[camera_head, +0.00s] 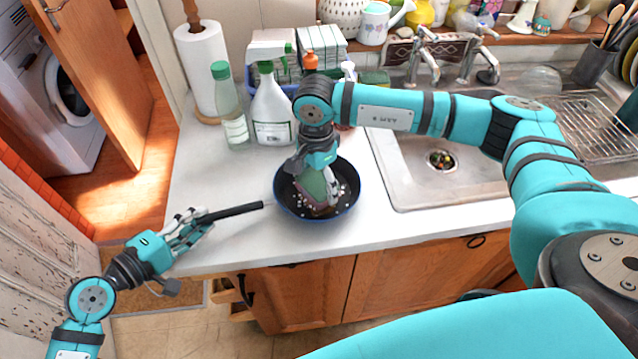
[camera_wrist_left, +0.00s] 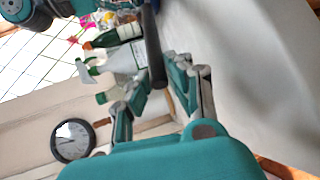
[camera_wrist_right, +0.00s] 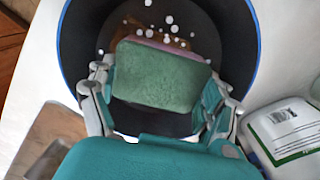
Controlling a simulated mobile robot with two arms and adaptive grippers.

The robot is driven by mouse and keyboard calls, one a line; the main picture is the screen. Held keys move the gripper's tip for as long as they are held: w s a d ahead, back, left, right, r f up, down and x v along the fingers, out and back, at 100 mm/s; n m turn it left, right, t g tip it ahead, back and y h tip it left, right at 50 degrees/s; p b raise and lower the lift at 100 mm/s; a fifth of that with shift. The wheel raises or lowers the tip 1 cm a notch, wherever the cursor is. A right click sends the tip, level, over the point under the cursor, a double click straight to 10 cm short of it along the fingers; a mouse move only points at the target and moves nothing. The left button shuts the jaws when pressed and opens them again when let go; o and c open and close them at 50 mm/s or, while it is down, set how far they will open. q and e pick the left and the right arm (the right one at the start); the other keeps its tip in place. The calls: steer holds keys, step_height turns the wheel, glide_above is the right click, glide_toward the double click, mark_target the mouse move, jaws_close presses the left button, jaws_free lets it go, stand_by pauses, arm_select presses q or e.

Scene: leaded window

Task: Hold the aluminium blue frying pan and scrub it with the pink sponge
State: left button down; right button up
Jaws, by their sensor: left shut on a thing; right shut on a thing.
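The dark frying pan (camera_head: 286,196) with a blue outer rim sits on the white counter, its black handle (camera_head: 240,211) pointing left over the counter. My left gripper (camera_head: 196,224) is shut on the outer end of the handle, which also shows in the left wrist view (camera_wrist_left: 153,50). My right gripper (camera_head: 316,184) reaches down into the pan, shut on the sponge (camera_wrist_right: 160,75). The sponge has a green face and a pink layer along its far edge. White foam spots and brownish residue lie on the pan floor around it. The sponge hides part of the pan floor.
A spray bottle (camera_head: 271,112), a green-capped bottle (camera_head: 232,112) and a paper towel roll (camera_head: 203,70) stand behind the pan. The sink (camera_head: 405,170) is to the right. Bare counter (camera_head: 215,175) lies left of the pan, above the handle.

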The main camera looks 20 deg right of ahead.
steer(key=shift+w, duration=0.4)
steer(key=shift+s+r, duration=0.1)
steer(key=shift+s, duration=1)
steer(key=shift+w, duration=1.1)
steer(key=shift+s+f, duration=0.2)
steer(key=shift+s, duration=0.35)
steer(key=shift+s+a, duration=0.1)
steer(key=shift+a, duration=0.5)
steer(key=shift+d+r, duration=0.2)
steer(key=shift+d, duration=0.95)
steer(key=shift+a+f, duration=0.1)
steer(key=shift+a, duration=1.05)
steer(key=shift+d, duration=1.15)
steer(key=shift+a, duration=0.6)
steer(key=shift+s, duration=0.5)
steer(key=shift+w, duration=1.15)
steer(key=shift+s+f, duration=0.1)
steer(key=shift+s, duration=1.05)
steer(key=shift+w, duration=1.15)
steer(key=shift+s+r, duration=0.25)
steer(key=shift+s, duration=0.35)
